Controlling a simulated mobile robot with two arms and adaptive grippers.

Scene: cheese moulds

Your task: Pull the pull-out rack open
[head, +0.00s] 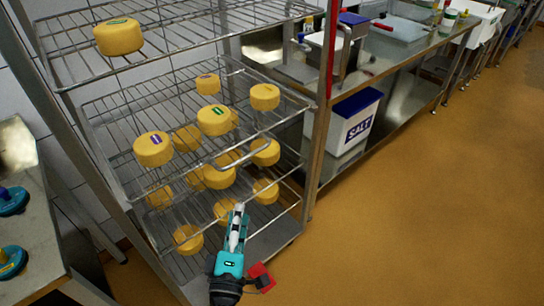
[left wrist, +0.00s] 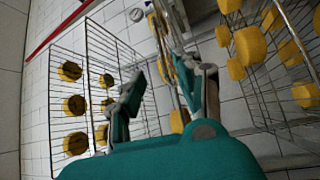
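The pull-out rack (head: 107,133) is a wire shelf at middle height in a steel frame, with several yellow cheeses on it. A curved metal handle (head: 243,154) shows at its front edge. My left gripper (head: 239,210) is teal and grey and points up toward the rack front, below the handle in the picture. In the left wrist view its two fingers (left wrist: 163,75) stand apart, with metal bars visible beyond and between them. I cannot tell whether one of these bars is the handle, or whether a finger touches it. My right gripper is not in view.
A yellow cheese (head: 118,37) sits on the upper wire shelf (head: 180,22). More cheeses sit on the lower shelf. A steel bench with a white SALT bin (head: 345,120) stands to the right. The orange floor (head: 420,210) in front is clear. A table (head: 30,240) is at the left.

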